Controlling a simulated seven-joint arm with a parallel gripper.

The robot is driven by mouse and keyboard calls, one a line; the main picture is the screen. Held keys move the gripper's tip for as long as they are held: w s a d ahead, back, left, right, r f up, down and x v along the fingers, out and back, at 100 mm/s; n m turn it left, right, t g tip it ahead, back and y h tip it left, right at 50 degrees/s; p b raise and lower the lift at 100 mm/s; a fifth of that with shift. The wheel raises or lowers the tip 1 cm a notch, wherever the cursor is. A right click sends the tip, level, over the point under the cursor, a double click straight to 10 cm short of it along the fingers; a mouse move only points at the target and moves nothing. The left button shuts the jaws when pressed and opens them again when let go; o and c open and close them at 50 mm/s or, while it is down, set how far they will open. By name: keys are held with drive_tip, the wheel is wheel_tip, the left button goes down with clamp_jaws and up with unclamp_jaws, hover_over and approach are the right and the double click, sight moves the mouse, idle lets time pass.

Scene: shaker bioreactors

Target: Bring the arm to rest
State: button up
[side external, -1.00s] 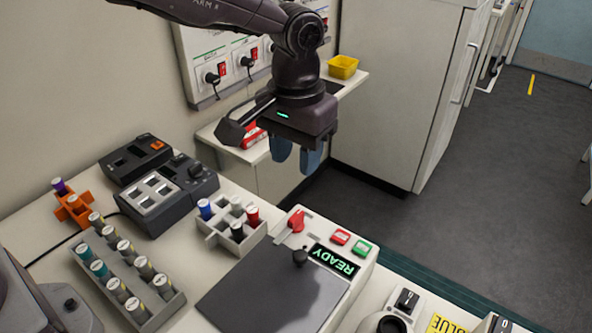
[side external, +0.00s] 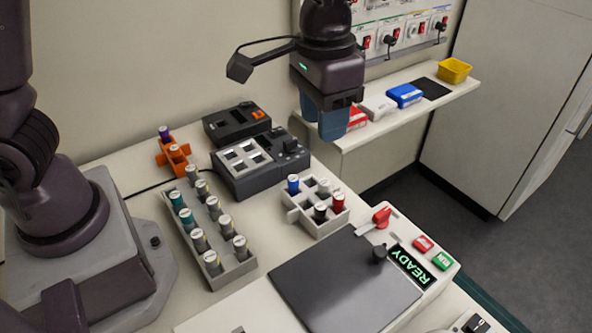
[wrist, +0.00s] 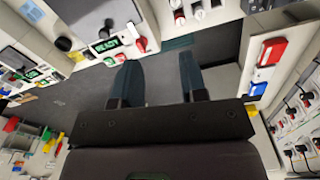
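My gripper (side external: 321,120) hangs in the air with its blue fingers pointing down, in front of the wall shelf and above the far edge of the bench. In the wrist view (wrist: 159,62) the two fingers stand apart with nothing between them, so it is open and empty. It touches nothing that I can see. The shaker (side external: 432,291) on the bench has a dark flat plate (side external: 345,280), a red lever (side external: 381,217) and a lit display reading READY (side external: 411,266).
A small rack (side external: 318,224) holds several coloured-cap vials; a long rack (side external: 232,268) holds more. An orange rack (side external: 172,157) and two dark devices (side external: 236,125) (side external: 260,163) stand behind. The shelf (side external: 389,123) carries a blue box (side external: 404,95) and yellow bin (side external: 455,70).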

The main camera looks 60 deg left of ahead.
drive_tip(key=s+a+r+n+t, duration=0.2)
drive_tip(key=s+a+r+t, duration=0.3)
drive_tip(key=s+a, duration=0.8)
wheel_tip(320, 180, up, 3)
drive_tip(key=s, duration=0.2)
drive_tip(key=shift+s+a+r, duration=0.2)
drive_tip(key=shift+s+a, duration=0.15)
drive_tip(key=shift+a, duration=0.05)
